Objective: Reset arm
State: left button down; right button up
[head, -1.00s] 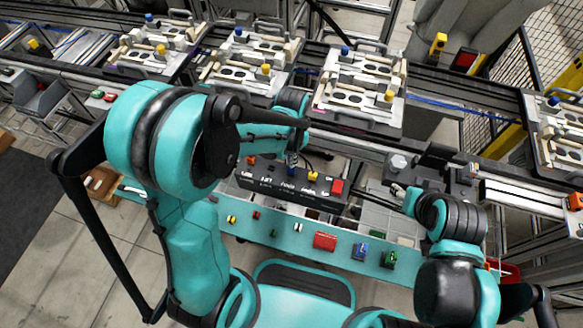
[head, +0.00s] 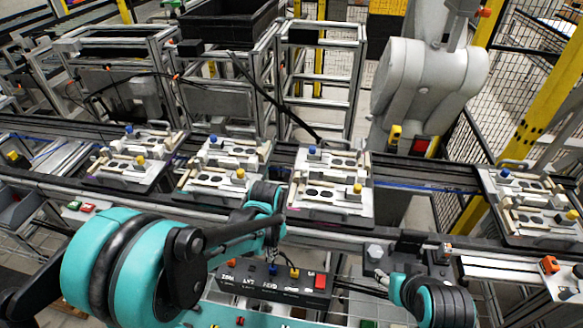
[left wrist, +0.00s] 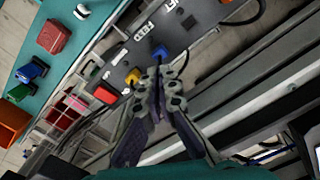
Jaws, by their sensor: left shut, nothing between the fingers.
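My left arm comes in from the left in the head view. Its gripper (head: 272,258) points down over the dark button box (head: 250,283). In the left wrist view the fingers (left wrist: 160,76) are together with nothing between them. They are close to the blue button (left wrist: 160,51) and yellow button (left wrist: 133,77) on the box; whether they touch it I cannot tell. A red button (left wrist: 106,95) is at the box's end. My right gripper (head: 374,279) is small at the lower right in the head view, and its jaws are not clear.
Several pale pallet fixtures (head: 334,183) stand on the conveyor line behind the box. A grey robot arm (head: 425,85) stands beyond them, near a mesh fence and yellow posts. In the left wrist view a teal shelf edge (left wrist: 62,72) carries red, blue and green parts.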

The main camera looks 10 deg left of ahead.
pick_arm(q)
jog(key=s+a+r+n+t, duration=0.2)
jog(key=s+r+n+t, duration=0.1)
jog(key=s+r, duration=0.2)
jog(key=s+a+r+n+t, duration=0.2)
jog(key=s+r+n+t, duration=0.1)
jog(key=r, duration=0.5)
jog(key=shift+s+a+r+t, duration=0.3)
jog(key=shift+s+t, duration=0.3)
jog(key=shift+s, duration=0.55)
